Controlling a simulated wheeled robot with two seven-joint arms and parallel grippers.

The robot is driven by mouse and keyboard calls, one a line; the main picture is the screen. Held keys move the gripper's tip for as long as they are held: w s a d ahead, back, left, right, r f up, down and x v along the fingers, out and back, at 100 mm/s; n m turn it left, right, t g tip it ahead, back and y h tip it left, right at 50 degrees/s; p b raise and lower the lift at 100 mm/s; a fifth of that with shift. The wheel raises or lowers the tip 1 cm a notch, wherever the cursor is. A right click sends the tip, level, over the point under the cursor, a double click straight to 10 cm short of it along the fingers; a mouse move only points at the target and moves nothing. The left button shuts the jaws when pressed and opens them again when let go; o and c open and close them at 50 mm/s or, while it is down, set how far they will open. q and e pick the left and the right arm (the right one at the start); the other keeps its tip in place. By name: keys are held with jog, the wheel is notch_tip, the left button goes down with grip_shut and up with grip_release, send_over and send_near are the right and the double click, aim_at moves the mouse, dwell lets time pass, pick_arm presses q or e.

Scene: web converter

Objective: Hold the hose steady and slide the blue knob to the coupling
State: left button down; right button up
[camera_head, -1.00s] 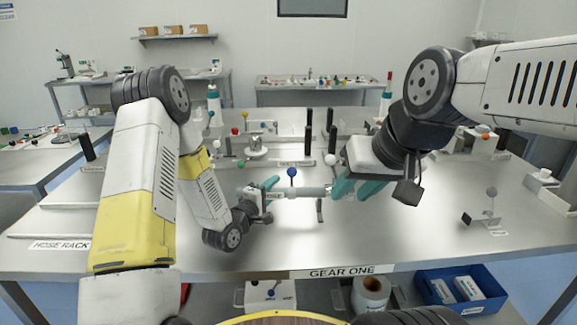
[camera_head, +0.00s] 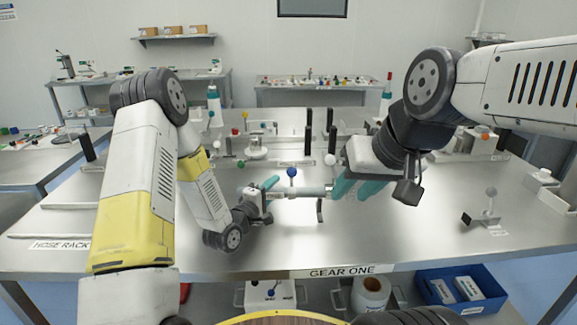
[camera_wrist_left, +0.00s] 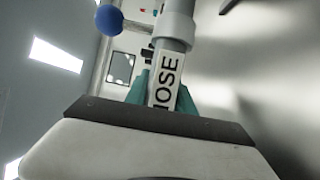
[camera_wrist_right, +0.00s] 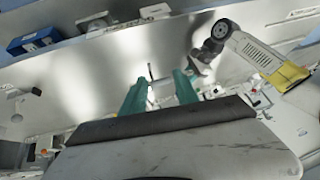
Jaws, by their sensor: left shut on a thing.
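The hose is a grey tube (camera_head: 305,190) held level above the table's middle, and it also shows in the left wrist view (camera_wrist_left: 174,30). The blue knob (camera_head: 291,172) stands up from the tube on a short stem. In the left wrist view the knob (camera_wrist_left: 109,19) is beside the tube, beyond the fingers. My left gripper (camera_head: 268,188) is shut on the hose's left end, at the white HOSE label (camera_wrist_left: 165,90). My right gripper (camera_head: 352,187) is at the tube's right end, with its teal fingers apart in the right wrist view (camera_wrist_right: 160,92). I cannot make out the coupling.
The steel table (camera_head: 300,245) has clear room in front of the hose. A dark stand (camera_head: 320,210) is below the tube's right end. Black posts and a white ball (camera_head: 330,160) are behind. A small grey-ball fixture (camera_head: 490,205) is at right, and a blue bin (camera_head: 460,290) is below.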

jog(key=shift+w+r, duration=0.15)
jog(key=shift+w, duration=0.05)
jog(key=c, duration=0.6)
jog(key=w+r+n, duration=0.1)
jog(key=w+n, duration=0.1)
jog(key=w+a+r+n+g, duration=0.1)
jog(key=w+r+n, duration=0.1)
jog(key=w, duration=0.1)
jog(key=w+a+r+n+g, duration=0.1)
jog(key=w+n, duration=0.1)
jog(key=w, duration=0.1)
jog(key=shift+a+r+h, duration=0.15)
jog(key=shift+a+h, duration=0.1)
jog(key=shift+h, duration=0.15)
grip_shut()
jog(key=w+a+f+n+g+h, duration=0.3)
jog(key=w+a+n+h, duration=0.1)
jog(key=w+a+n, duration=0.9)
jog(key=shift+w+a+f+g+h, duration=0.2)
jog(key=shift+w+a+g+h, duration=0.15)
jog(key=shift+w+a, duration=1.95)
jog(key=shift+w+d, duration=0.45)
jog(key=shift+d, duration=0.05)
